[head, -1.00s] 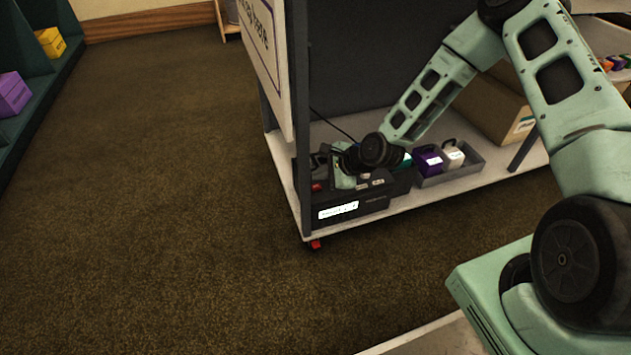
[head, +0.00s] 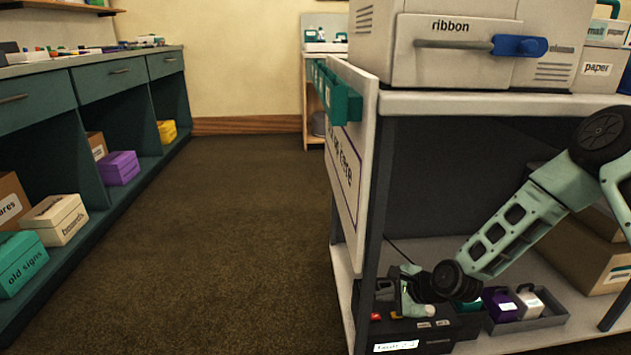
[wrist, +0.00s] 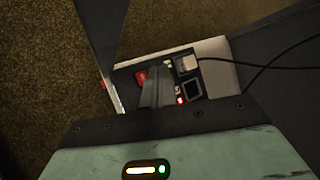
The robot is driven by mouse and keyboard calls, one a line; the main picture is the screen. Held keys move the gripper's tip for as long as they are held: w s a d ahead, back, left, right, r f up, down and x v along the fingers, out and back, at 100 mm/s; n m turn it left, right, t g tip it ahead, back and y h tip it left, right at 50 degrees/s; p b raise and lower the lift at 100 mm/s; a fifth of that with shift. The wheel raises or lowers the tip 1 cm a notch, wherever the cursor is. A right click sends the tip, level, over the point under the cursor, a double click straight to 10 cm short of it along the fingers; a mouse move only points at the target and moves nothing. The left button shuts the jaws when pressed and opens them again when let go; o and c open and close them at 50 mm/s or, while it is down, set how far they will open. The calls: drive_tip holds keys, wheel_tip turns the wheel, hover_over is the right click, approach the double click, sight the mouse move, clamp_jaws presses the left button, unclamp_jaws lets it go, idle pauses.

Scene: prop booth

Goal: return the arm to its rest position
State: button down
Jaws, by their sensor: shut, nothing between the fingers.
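My green arm reaches down into the lower shelf (head: 590,345) of the cart. My gripper (head: 402,308) is at its end, low over the left part of a black box (head: 440,335) with a white label. Its fingertips are too small and partly hidden in the head view. In the wrist view my gripper (wrist: 155,88) shows its dark fingers together, with nothing between them, above the box's sockets and red parts.
A cart post (head: 368,230) and side panel (head: 352,150) stand just left of my gripper. The cart top (head: 480,103) is above the arm. A grey tray (head: 540,322) with small containers sits right of the box. A black cable (wrist: 250,66) runs close by. Open carpet lies left.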

drive_tip(key=s+d+r+n+g+h, duration=0.25)
drive_tip(key=s+d+r+n, duration=0.25)
drive_tip(key=s+r+n, duration=0.55)
drive_tip(key=s+d+r+n+g+h, duration=0.1)
drive_tip(key=s+d+r+n+h, duration=0.2)
drive_tip(key=s+d+r+n, duration=0.7)
drive_tip(key=s+a+r+n+g+p, duration=0.1)
drive_tip(key=s+a+r+n, duration=0.2)
drive_tip(key=a, duration=0.4)
drive_tip(key=s+a+r+g+p, duration=0.1)
drive_tip(key=s+a+r, duration=0.1)
drive_tip(key=s+a, duration=0.45)
drive_tip(key=s+a+r+n+g+p, duration=0.1)
drive_tip(key=s+a+r+n, duration=0.15)
drive_tip(key=a, duration=0.65)
wheel_tip(320, 180, up, 38)
drive_tip(key=p, duration=3.7)
drive_tip(key=shift+r, duration=0.2)
drive_tip(key=shift+w+f, duration=0.1)
